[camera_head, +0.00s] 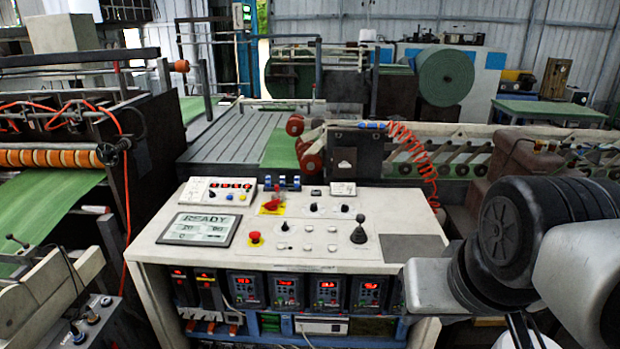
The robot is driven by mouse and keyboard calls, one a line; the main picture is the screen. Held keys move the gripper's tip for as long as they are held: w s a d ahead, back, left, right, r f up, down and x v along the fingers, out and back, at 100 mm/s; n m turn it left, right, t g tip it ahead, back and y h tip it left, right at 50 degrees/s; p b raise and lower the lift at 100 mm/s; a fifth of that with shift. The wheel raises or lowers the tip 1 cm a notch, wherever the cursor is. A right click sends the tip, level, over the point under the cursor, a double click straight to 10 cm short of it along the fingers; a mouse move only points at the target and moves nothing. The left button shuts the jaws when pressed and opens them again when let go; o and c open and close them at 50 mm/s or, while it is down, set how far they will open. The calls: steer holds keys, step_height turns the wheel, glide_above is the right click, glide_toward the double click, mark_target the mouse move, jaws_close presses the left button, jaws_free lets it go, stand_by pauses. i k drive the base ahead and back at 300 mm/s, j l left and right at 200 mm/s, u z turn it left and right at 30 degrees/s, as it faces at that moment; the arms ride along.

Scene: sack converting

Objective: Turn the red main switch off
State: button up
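The red main switch (272,201) is a red handle on a yellow plate, on the upper middle of the pale control desk (160,238). I cannot make out gripper fingers in the picture.
A display (199,230) reading READY is left of the switch. A black joystick (358,230), knobs and white buttons stand on the desk. Lit red controllers (286,290) fill its front. A red coiled hose (415,155) hangs behind. The space above the desk top is clear.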

mark_target(273, 205)
steer(key=i+j, duration=0.3)
steer(key=j, duration=0.15)
steer(key=i+j, duration=0.25)
steer(key=j, duration=0.15)
steer(key=i+j, duration=0.3)
steer(key=j, duration=0.15)
steer(key=i+j, duration=0.25)
steer(key=j, duration=0.15)
